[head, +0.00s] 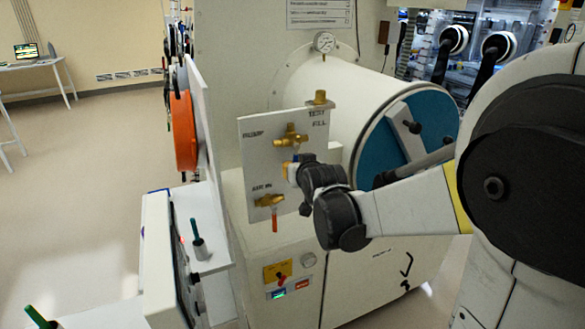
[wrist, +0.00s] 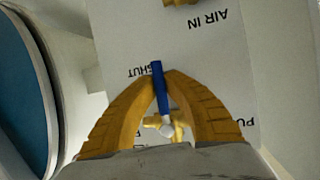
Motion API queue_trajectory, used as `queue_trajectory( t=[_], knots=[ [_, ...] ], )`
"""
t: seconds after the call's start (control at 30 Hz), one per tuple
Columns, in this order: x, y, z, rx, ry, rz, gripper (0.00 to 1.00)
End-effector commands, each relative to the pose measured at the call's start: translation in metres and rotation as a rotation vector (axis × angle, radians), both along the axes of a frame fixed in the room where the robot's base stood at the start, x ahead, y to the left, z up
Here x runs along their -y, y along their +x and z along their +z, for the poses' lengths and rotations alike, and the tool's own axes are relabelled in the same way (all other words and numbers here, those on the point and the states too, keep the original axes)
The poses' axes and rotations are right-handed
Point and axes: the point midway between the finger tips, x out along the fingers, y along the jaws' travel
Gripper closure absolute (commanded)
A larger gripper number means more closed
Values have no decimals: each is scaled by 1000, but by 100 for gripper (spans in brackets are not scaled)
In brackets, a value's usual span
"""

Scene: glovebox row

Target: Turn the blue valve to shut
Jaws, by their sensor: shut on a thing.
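The blue valve handle (wrist: 160,88) stands between the yellow fingers of my gripper (wrist: 168,84) in the wrist view. The fingers are closed on it from both sides. The handle runs from its pale pivot end up past the fingertips, and its tip lies beside the printed word SHUT (wrist: 142,71), partly covering it. In the head view my gripper (head: 291,170) reaches from the right to the white valve panel (head: 250,160). The brass valve body (head: 291,136) shows just above it. The blue handle is mostly hidden there.
A second brass valve (head: 269,200) with a red handle, labelled AIR IN, sits below on the panel. The blue round chamber door (head: 430,108) is close on the right. A gauge (head: 324,42) stands above. An orange disc (head: 183,130) hangs at the left.

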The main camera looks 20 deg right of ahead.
Motion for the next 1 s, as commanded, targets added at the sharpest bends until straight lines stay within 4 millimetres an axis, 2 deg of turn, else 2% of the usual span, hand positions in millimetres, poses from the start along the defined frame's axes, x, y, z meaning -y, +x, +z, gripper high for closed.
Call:
queue_trajectory(
  t=[0.6,0.63,0.7,1.0],
  knots=[
    [3,0,0,0,-42,0,100],
    [3,0,0,0,-42,0,83],
    [3,0,0,0,-42,0,65],
    [2,0,0,0,-42,0,65]
  ],
)
